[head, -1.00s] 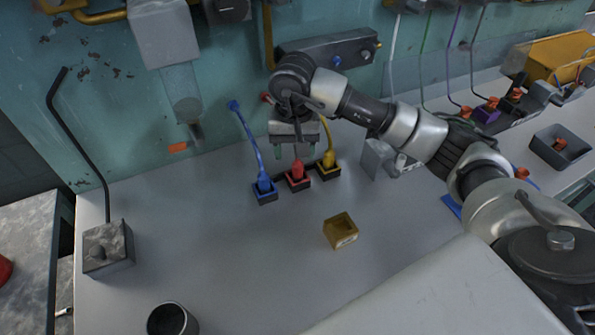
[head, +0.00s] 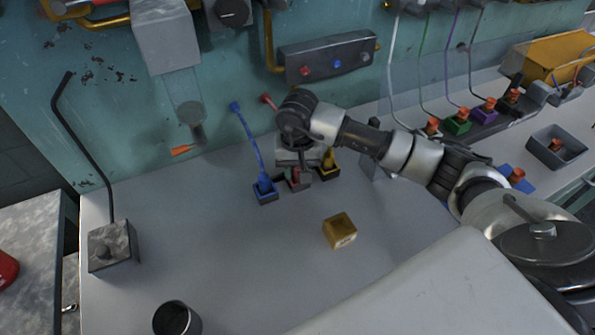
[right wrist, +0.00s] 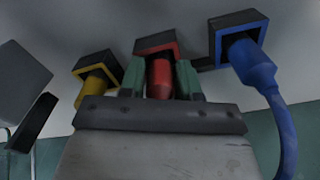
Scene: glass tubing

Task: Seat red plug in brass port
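The red plug (right wrist: 160,76) sits in a black, red-rimmed holder (right wrist: 157,43), between the blue plug (head: 264,186) and the yellow plug (head: 329,160). My right gripper (head: 296,181) is lowered over it. In the right wrist view its two green fingers stand on either side of the red plug, with narrow gaps and no clear grip. The gripper hides most of the red plug in the head view. The brass block (head: 340,231), which looks like the brass port, stands on the bench in front and to the right, apart from the gripper. My left gripper is out of view.
The blue plug's cord rises to the wall close to the gripper's left. A dark cup (head: 176,319) and a grey block with a bent rod (head: 110,246) stand on the left. The bench (head: 215,235) between them and the brass block is clear.

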